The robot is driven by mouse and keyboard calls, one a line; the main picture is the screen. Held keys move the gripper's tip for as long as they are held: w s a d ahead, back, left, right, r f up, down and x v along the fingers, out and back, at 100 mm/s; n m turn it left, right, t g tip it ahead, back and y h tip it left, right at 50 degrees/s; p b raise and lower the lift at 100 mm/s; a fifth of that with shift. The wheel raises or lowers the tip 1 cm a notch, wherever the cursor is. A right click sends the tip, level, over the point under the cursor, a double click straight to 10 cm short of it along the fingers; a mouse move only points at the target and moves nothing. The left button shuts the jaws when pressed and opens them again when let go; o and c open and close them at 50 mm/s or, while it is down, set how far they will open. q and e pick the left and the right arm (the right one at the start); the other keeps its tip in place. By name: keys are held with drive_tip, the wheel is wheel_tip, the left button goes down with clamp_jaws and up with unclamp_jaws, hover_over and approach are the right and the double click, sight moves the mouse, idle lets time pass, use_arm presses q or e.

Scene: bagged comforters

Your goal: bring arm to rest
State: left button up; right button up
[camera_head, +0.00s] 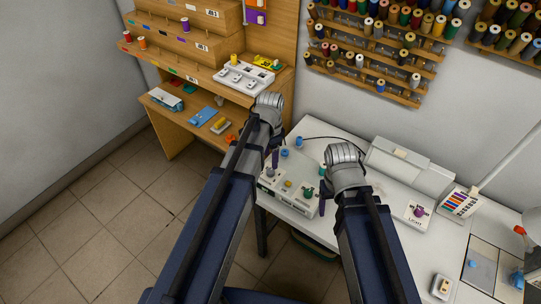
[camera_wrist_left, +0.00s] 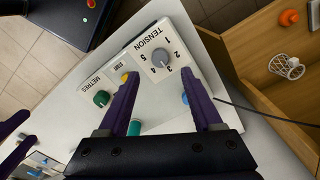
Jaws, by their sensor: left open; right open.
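My left gripper (camera_head: 275,158) hangs over the left end of the white table (camera_head: 325,130) in the head view. In the left wrist view its purple fingers (camera_wrist_left: 159,75) are apart, with nothing held between them. They are above a white machine (camera_wrist_left: 152,60) with a grey tension dial (camera_wrist_left: 161,58), a yellow start button and a green knob. My right gripper (camera_head: 323,196) is beside the machine's right side in the head view; one purple finger shows below the wrist, the other is hidden. Part of it shows at the left edge of the left wrist view.
A wooden shelf unit (camera_head: 190,75) with a white switch box (camera_head: 243,78) stands close behind my left wrist. Thread racks (camera_head: 375,50) hang on the wall. A white case (camera_head: 410,165) and a coloured-label box (camera_head: 460,202) stand to the right. Tiled floor is clear at left.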

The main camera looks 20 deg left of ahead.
use_arm(q)
drive_tip(key=shift+r, duration=0.45)
drive_tip(key=s+d+n+y, duration=0.1)
drive_tip(key=s+d+n, duration=0.5)
drive_tip(key=s+d, duration=0.4)
drive_tip(key=s, duration=0.4)
drive_tip(key=shift+s+d, duration=0.15)
drive_tip(key=shift+s, duration=0.05)
drive_tip(key=shift+w, duration=0.1)
idle(0.5)
